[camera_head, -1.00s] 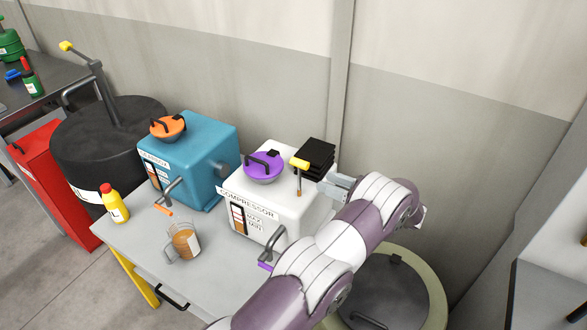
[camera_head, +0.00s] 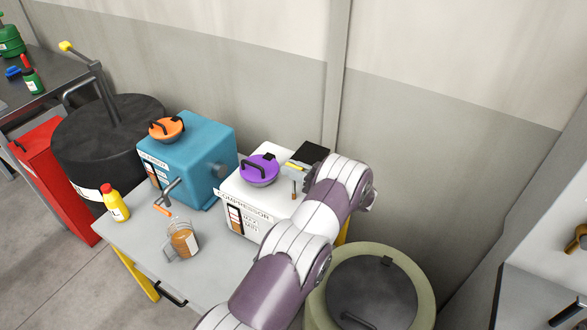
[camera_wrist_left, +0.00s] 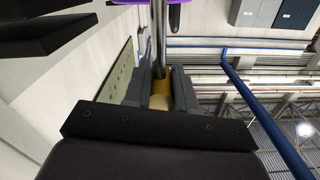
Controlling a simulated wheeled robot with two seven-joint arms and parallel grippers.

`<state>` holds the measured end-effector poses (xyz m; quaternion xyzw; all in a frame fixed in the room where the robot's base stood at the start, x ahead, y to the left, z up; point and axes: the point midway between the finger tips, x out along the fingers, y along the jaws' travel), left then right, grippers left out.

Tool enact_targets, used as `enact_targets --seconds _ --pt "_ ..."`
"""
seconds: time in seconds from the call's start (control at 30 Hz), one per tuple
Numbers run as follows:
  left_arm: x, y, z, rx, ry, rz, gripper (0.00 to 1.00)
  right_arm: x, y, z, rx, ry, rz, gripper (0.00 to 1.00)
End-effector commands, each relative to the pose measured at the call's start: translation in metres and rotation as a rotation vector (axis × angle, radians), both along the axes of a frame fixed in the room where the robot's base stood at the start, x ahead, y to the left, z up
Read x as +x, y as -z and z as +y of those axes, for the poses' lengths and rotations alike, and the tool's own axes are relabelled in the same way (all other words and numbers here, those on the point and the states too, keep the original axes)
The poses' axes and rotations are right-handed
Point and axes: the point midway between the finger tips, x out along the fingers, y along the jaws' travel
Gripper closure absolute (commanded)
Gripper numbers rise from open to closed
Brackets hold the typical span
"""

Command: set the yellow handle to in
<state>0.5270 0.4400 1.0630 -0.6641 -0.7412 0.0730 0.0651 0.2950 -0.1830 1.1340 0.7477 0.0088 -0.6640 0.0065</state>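My right gripper is not in view. Any in or out marking on the lever cannot be made out.
A blue box (camera_head: 203,145) with an orange lid stands left of the compressor. A jug (camera_head: 183,238) and a yellow bottle (camera_head: 115,202) are on the grey table (camera_head: 210,265). A round drum (camera_head: 425,290) is right of my arm.

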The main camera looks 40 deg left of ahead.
Motion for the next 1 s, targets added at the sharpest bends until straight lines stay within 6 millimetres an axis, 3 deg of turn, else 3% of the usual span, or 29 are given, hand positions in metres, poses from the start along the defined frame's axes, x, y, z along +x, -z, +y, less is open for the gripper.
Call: enact_targets --seconds 0.2,0.43,0.6,1.0 --pt "-0.001 0.005 0.0 0.0 -0.002 0.0 1.0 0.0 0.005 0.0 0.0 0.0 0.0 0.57" --pt "0.0 0.065 0.0 0.0 -0.002 0.001 1.0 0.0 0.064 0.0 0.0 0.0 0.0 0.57" --pt "0.0 0.092 0.0 0.0 -0.002 0.001 1.0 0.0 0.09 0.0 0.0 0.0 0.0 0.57" --pt "-0.001 0.096 0.0 -0.003 -0.002 0.005 1.0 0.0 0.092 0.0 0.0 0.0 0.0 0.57"
